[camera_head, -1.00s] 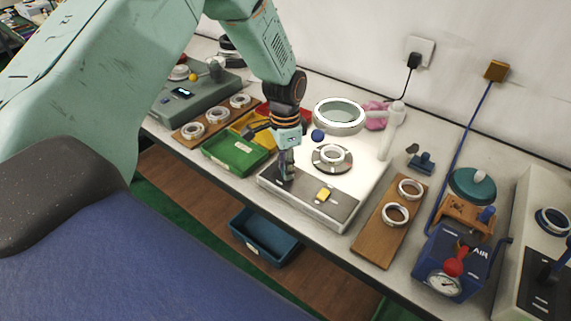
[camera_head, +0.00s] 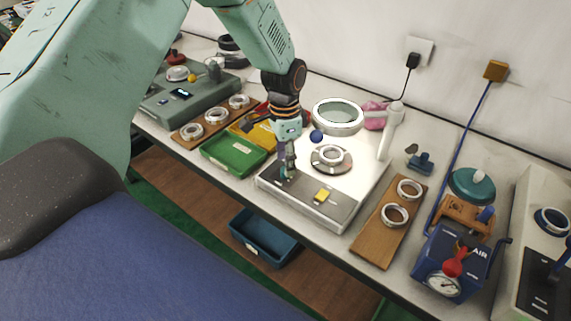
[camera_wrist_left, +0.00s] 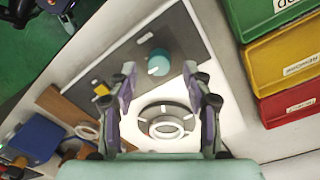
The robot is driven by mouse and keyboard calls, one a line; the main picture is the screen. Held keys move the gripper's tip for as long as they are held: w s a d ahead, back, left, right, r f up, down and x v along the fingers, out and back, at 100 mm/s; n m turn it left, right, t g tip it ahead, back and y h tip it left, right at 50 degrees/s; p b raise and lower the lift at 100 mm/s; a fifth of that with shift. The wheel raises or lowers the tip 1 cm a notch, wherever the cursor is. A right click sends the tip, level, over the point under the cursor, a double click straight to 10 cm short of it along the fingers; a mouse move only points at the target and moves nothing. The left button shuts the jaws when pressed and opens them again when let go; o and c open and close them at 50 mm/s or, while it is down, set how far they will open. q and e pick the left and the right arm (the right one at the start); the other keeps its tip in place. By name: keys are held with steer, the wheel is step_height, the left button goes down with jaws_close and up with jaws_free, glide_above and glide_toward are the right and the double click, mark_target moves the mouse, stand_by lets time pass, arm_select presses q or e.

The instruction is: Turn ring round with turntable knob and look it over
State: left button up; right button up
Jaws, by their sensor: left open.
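A bright metal ring (camera_head: 331,155) lies on the round turntable (camera_head: 318,165) of the white light box. In the left wrist view the ring (camera_wrist_left: 167,127) lies flat inside the turntable's marked disc (camera_wrist_left: 147,116). The teal turntable knob (camera_wrist_left: 159,63) with a white pointer mark stands on the grey panel beside it. My left gripper (camera_head: 287,175) is above the panel, pointing down. In the wrist view its two fingers (camera_wrist_left: 160,72) are open, one on each side of the knob, with nothing gripped. Contact with the knob cannot be told. My right gripper is not in view.
A yellow switch (camera_head: 324,195) sits on the same panel. A magnifier (camera_head: 338,103) on a white post stands behind the turntable. A wooden board (camera_head: 376,244) with rings is at right, and a green bin (camera_head: 234,156) at left.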

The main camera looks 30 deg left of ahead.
arm_select(q)
step_height(320, 180, up, 10)
steer(key=shift+a+f, duration=0.15)
steer(key=shift+f, duration=0.1)
stand_by(0.6)
